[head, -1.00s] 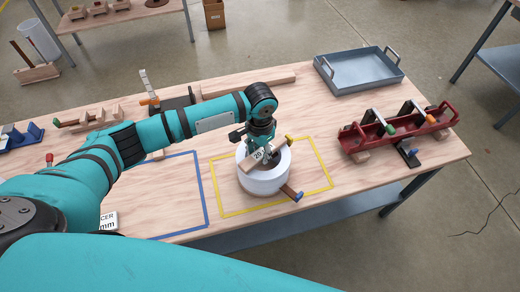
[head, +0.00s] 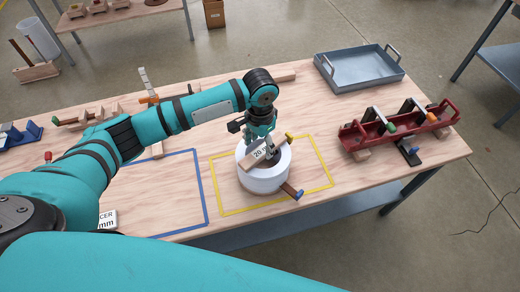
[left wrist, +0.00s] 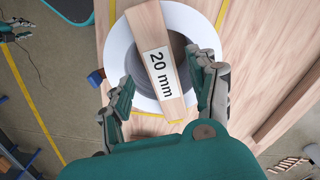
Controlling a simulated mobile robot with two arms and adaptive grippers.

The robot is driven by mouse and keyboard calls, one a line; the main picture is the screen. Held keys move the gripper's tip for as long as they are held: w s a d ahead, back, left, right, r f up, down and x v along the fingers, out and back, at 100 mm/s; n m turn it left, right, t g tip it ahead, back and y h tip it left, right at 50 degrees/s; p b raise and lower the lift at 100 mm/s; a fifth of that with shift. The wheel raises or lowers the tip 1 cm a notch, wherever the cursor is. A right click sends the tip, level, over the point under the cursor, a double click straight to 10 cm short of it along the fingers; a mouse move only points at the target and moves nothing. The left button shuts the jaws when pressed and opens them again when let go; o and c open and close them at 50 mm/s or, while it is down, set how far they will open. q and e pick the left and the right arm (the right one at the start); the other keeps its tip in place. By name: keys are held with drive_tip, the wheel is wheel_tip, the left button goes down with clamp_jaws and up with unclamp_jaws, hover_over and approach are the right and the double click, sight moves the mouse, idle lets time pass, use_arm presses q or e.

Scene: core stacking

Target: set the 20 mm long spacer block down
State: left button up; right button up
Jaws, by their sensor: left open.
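The 20 mm spacer block (head: 262,155), a wooden bar with a white label, lies across the top of a white ring-shaped spool (head: 262,183). In the left wrist view the block (left wrist: 160,62) spans the opening of the spool (left wrist: 122,45). My left gripper (head: 266,146) is just above the block. In the left wrist view its fingers (left wrist: 163,98) stand apart, one on each side of the block, with gaps between. A small teal and dark shape at the upper left of the wrist view looks like my right gripper (left wrist: 14,30); its fingers are too small to judge.
A yellow outline (head: 322,165) surrounds the spool, with a blue outline (head: 205,200) to its left. A red rack (head: 400,130) and grey tray (head: 360,72) stand right.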

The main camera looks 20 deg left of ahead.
sight(260, 153)
use_arm(q)
wheel_tip(260, 153, up, 9)
drive_tip(key=b, duration=0.1)
idle(0.5)
